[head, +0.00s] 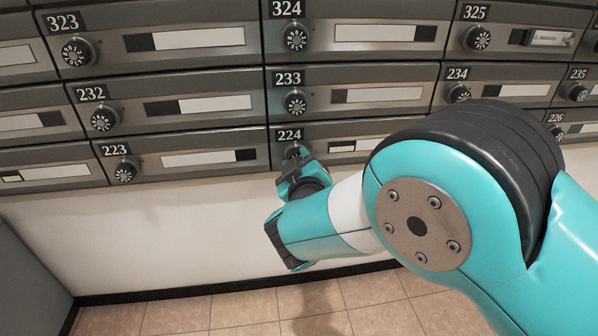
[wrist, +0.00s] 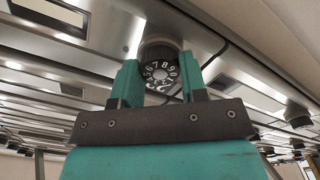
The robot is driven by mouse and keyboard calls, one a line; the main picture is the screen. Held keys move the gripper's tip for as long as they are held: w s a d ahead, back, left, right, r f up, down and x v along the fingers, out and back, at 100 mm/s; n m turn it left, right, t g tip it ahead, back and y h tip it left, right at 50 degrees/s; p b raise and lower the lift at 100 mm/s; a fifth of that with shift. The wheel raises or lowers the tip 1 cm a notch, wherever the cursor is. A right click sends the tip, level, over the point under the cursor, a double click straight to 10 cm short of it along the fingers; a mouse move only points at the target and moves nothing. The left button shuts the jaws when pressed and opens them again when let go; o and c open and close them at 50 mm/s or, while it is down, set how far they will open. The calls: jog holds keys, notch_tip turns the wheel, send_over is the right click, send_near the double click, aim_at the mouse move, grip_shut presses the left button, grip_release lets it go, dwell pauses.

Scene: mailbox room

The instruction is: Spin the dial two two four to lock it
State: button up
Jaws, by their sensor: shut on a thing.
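The mailbox door labelled 224 (head: 289,135) is in the bottom row, left of my arm in the head view. Its round black dial (head: 293,150) is mostly hidden behind my gripper (head: 294,163). In the wrist view the dial (wrist: 160,72) has white numbers on its face, with 7, 8 and 9 near the top. The two teal fingers of my gripper (wrist: 160,82) stand on its left and right sides, shut on it. The door looks flush with its neighbours.
Neighbouring dials sit close by: 233 (head: 294,102) above, 223 (head: 126,170) to the left. My arm covers part of the doors to the right. The wall (head: 150,240) below the boxes and the tiled floor (head: 190,312) are clear.

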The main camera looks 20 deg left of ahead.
jog(key=m+b, duration=0.7)
jog(key=shift+f+m+b, duration=0.15)
jog(key=shift+m+b, duration=0.15)
jog(key=shift+m, duration=0.1)
dwell(0.4)
jog(key=o, duration=0.9)
jog(key=b+v, duration=1.3)
jog(key=v, duration=0.4)
jog(key=shift+s, duration=0.2)
